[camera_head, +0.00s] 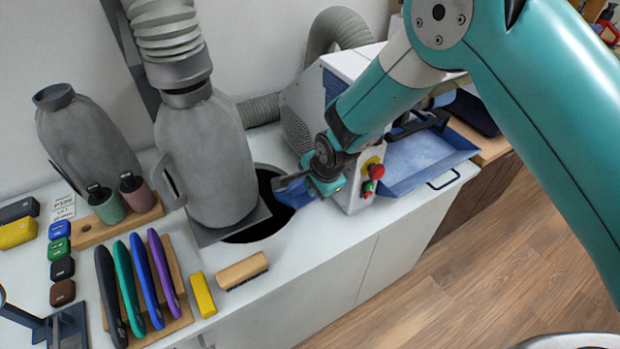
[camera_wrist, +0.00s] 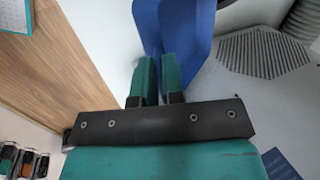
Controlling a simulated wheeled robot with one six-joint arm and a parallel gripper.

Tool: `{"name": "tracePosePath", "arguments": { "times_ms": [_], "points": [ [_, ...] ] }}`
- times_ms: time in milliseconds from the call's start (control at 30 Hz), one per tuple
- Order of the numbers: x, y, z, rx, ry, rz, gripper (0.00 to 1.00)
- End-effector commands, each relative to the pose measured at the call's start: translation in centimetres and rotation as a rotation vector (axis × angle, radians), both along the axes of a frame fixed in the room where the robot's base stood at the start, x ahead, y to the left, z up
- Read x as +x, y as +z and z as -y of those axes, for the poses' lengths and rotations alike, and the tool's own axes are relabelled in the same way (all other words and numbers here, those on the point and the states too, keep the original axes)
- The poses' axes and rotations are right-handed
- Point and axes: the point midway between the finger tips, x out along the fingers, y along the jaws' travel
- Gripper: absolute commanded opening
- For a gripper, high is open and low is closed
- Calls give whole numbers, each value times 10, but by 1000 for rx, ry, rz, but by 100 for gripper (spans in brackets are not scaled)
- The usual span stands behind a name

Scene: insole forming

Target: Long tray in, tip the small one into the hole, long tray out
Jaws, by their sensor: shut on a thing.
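My gripper (camera_head: 322,178) is shut on a small blue tray (camera_head: 294,191), which is tilted at the right side of the dark round hole (camera_head: 268,178) in the white counter. In the wrist view my gripper's green fingers (camera_wrist: 158,80) close on the blue tray (camera_wrist: 178,25). The tray's inside and contents cannot be made out. A long blue tray (camera_head: 420,160) lies at the right end of the counter, beside the white machine and partly behind my arm. A dark wire handle (camera_head: 443,179) is at its front right.
A grey duct-like vessel (camera_head: 205,160) stands over the hole's left side. A machine with red and green buttons (camera_head: 372,172) stands close behind my gripper. The front counter right of the brush is clear.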

Motion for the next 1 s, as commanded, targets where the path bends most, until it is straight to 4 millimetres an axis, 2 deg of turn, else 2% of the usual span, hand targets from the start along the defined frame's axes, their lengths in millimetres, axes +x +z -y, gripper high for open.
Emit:
{"name": "tracePosePath", "arguments": {
  "times_ms": [33, 300, 1000],
  "points": [
    [-4, -11, 4, 23, -1, 27, 0],
    [-24, -35, 19, 127, 0, 152, 0],
    [-65, -85, 48, 300, 0, 362, 0]
  ]
}}
